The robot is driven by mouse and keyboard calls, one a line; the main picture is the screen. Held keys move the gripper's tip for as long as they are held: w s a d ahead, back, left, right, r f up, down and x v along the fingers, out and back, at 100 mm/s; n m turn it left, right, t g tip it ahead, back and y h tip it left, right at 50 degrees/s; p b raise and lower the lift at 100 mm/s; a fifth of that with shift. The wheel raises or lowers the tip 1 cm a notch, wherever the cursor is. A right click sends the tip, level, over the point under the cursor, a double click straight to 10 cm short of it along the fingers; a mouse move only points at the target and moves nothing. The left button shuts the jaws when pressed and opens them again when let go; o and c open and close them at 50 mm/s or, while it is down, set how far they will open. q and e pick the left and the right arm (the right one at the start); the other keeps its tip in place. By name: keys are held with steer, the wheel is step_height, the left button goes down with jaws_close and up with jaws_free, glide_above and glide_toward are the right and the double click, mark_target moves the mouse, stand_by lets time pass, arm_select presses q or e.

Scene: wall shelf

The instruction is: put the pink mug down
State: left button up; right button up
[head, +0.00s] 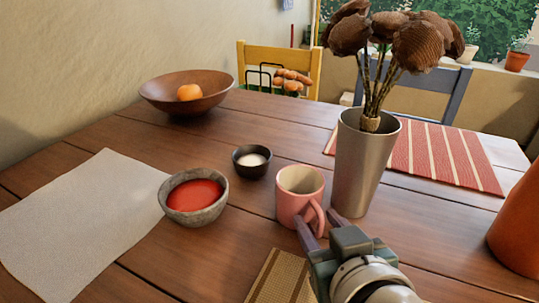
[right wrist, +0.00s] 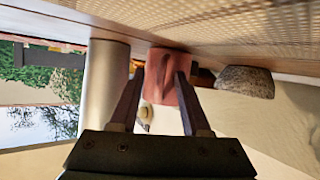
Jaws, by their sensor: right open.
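The pink mug (head: 291,207) stands upright on the wooden table, with its handle turned toward my right gripper. My right gripper (head: 321,226) is open at the near side of the mug, with its fingers by the handle. In the right wrist view, which is turned over, the mug (right wrist: 155,62) shows ahead between the two spread fingertips (right wrist: 160,73). I cannot tell whether a finger touches the handle. My left gripper is not in view.
A metal vase (head: 357,170) with dried flowers stands close right of the mug. A small dark bowl (head: 250,173) and a stone bowl of red sauce (head: 193,216) stand to its left. A woven mat (head: 265,283) lies in front. An orange pot (head: 520,235) stands far right.

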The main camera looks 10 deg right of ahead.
jaws_close()
stand_by(1.3)
